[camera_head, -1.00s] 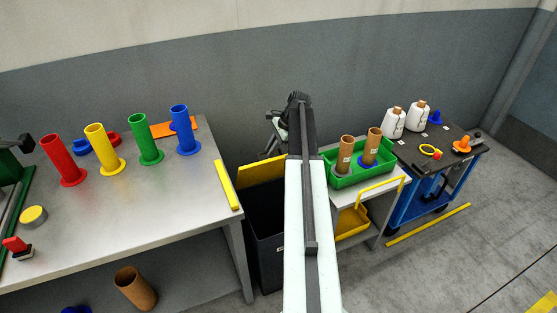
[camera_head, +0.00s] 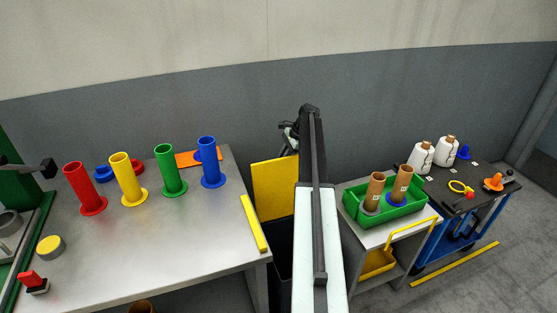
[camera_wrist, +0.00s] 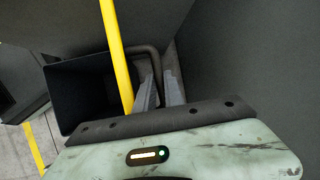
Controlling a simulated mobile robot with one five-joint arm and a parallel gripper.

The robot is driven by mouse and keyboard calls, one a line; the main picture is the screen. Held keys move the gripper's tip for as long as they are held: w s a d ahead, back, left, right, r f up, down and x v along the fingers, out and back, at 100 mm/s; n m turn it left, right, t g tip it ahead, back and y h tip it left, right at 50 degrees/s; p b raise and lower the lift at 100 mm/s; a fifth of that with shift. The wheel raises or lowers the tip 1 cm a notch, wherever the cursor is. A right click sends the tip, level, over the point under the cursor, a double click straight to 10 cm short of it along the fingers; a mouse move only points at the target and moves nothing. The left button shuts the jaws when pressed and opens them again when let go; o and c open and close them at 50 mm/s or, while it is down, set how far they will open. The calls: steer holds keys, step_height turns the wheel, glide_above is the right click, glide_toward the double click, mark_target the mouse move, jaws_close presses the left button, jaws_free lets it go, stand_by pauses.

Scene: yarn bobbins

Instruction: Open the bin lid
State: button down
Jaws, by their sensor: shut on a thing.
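The yellow bin lid (camera_head: 275,187) stands steeply raised at the back of the dark bin (camera_head: 281,250), between the steel table and the white stand. In the wrist view the lid (camera_wrist: 117,55) shows nearly edge-on as a yellow strip, with the open, dark bin (camera_wrist: 75,95) to its left. A dark bent handle (camera_wrist: 145,48) sits to the right of the strip. My gripper (camera_wrist: 160,78) is shut on this handle. In the head view my arm hides the lid's right side and part of the bin, and the gripper is mostly hidden.
The steel table (camera_head: 150,255) on the left holds coloured tubes and a yellow strip (camera_head: 253,223) at its edge. On the right, a green tray (camera_head: 385,213) with brown tubes stands on a white stand. A blue cart (camera_head: 460,222) is farther right. The wall rises close behind the bin.

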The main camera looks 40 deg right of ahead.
steer(key=shift+w+d+r, duration=0.1)
steer(key=shift+w+d, duration=0.25)
steer(key=shift+w, duration=0.3)
steer(key=c, duration=1.5)
jaws_free()
steer(key=shift+o, duration=0.2)
steer(key=shift+f, duration=0.2)
steer(key=p+v, duration=0.6)
steer(key=v, duration=0.1)
steer(key=shift+a+r+p, duration=0.1)
steer(key=shift+r+p, duration=0.05)
steer(key=shift+p, duration=0.25)
steer(key=shift+r+p, duration=0.3)
steer(key=shift+s+f, duration=0.1)
steer(key=shift+s, duration=0.15)
